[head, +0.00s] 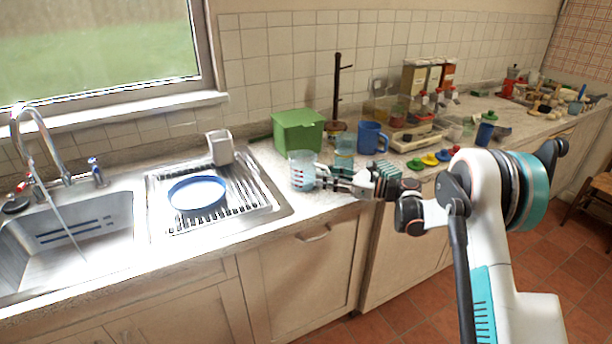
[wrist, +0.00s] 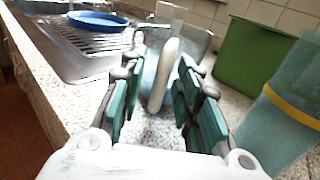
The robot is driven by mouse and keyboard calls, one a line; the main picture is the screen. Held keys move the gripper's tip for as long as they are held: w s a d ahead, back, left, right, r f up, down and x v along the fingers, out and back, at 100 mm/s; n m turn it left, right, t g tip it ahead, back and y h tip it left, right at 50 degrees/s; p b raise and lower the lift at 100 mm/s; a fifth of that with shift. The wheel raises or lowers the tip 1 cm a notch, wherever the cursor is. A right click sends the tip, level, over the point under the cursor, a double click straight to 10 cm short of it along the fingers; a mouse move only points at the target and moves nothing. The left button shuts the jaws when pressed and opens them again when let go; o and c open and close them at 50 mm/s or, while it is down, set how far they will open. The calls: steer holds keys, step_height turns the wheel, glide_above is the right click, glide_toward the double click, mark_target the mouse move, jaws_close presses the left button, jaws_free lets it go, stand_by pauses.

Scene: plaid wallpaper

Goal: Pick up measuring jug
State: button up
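The measuring jug (head: 301,172) is clear with red markings and stands upright on the counter, right of the draining rack. My gripper (head: 325,180) is at its right side, at the handle. In the wrist view, the jug's pale handle (wrist: 163,75) stands between the two teal-padded fingers of my gripper (wrist: 160,105). The fingers are open, with a gap on each side of the handle. The jug's clear body (wrist: 193,42) is beyond the handle, partly hidden by it.
A green box (head: 298,131) stands behind the jug. A teal tumbler with a yellow band (wrist: 285,115) is close on my gripper's right. A blue mug (head: 371,138) stands farther right. The draining rack (head: 254,209) holds a blue-rimmed plate (head: 197,193).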

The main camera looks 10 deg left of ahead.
jaws_close()
steer(key=shift+r, duration=0.15)
